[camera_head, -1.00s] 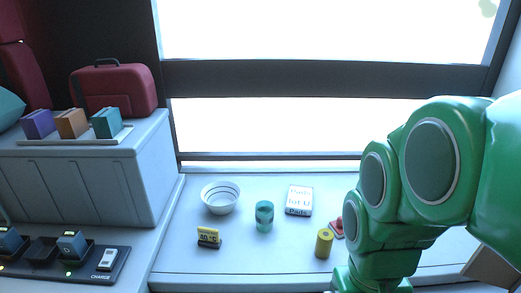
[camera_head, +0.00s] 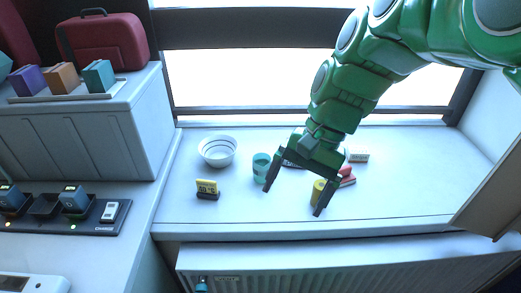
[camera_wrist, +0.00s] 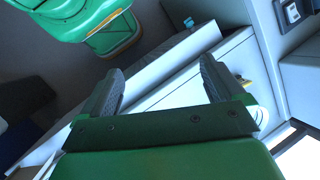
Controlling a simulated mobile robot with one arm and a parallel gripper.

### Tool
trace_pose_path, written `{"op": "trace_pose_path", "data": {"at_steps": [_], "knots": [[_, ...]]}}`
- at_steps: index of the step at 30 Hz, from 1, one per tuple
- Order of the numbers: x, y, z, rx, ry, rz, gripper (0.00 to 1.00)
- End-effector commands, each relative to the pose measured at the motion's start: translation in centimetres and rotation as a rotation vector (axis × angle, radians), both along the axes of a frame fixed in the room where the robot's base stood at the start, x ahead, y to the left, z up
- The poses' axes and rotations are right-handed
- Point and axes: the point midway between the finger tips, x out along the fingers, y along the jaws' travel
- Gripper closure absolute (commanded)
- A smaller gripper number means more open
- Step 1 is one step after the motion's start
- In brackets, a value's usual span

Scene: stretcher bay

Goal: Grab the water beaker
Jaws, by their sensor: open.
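A teal, translucent beaker (camera_head: 261,167) stands upright on the white shelf below the window in the head view. My gripper (camera_head: 293,202) is open and empty, its dark fingers pointing down over the shelf. The left fingertip shows just right of the beaker and slightly lower in the picture. Whether they touch cannot be told. In the wrist view my open gripper (camera_wrist: 158,80) has nothing between its fingers. The beaker cannot be made out there.
A white bowl (camera_head: 217,151) and a yellow-black temperature display (camera_head: 207,189) stand left of the beaker. A yellow cylinder (camera_head: 317,193), a red item (camera_head: 347,176) and a white box (camera_head: 357,155) lie to the right, partly behind my gripper.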

Motion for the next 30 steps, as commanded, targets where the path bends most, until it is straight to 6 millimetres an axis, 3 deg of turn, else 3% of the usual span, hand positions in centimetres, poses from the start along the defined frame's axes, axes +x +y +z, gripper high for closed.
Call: {"op": "trace_pose_path", "data": {"at_steps": [15,30], "knots": [[11.0,3.0,0.9,0.197,0.183,-0.301,0.04],[22.2,2.8,0.4,0.374,0.392,-0.590,0.04]]}}
